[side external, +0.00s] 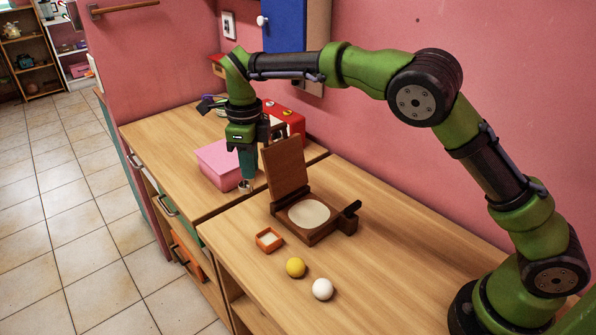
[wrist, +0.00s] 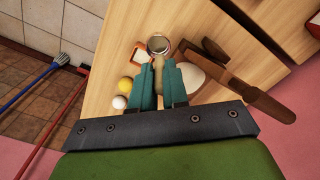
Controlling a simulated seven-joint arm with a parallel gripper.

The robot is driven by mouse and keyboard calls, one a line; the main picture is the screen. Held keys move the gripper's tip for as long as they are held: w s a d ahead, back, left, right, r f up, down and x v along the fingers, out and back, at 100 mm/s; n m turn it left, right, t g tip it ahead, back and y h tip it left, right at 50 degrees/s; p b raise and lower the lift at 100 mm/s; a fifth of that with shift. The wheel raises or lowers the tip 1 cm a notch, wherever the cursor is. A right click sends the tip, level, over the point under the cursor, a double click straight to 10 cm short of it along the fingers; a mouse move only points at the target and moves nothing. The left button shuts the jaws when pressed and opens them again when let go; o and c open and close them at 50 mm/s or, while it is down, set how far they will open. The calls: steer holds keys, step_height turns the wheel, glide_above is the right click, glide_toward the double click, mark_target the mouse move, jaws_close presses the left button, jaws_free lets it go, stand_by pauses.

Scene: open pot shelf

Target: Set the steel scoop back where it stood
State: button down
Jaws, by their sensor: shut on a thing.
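My gripper (side external: 247,172) points down over the counter, beside the pink box. In the wrist view its teal fingers (wrist: 160,80) are shut on the tan handle of the steel scoop (wrist: 187,48). The scoop's round metal bowl sticks out beyond the fingertips. In the side view only a small part of the scoop (side external: 245,186) shows below the fingers, and I cannot tell whether it touches the counter.
An open wooden box (side external: 336,228) with a raised lid and pale round inset stands right of the gripper. An orange tray (side external: 268,240), yellow ball (side external: 295,267) and white ball (side external: 322,289) lie in front. The pink box (side external: 218,163) is close left; a red appliance (side external: 288,122) stands behind.

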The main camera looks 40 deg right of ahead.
mark_target(252, 185)
steer(key=shift+f, duration=5.3)
steer(key=shift+f, duration=0.35)
steer(key=c, duration=1.1)
jaws_free()
steer(key=shift+o, duration=0.2)
steer(key=shift+r, duration=3.5)
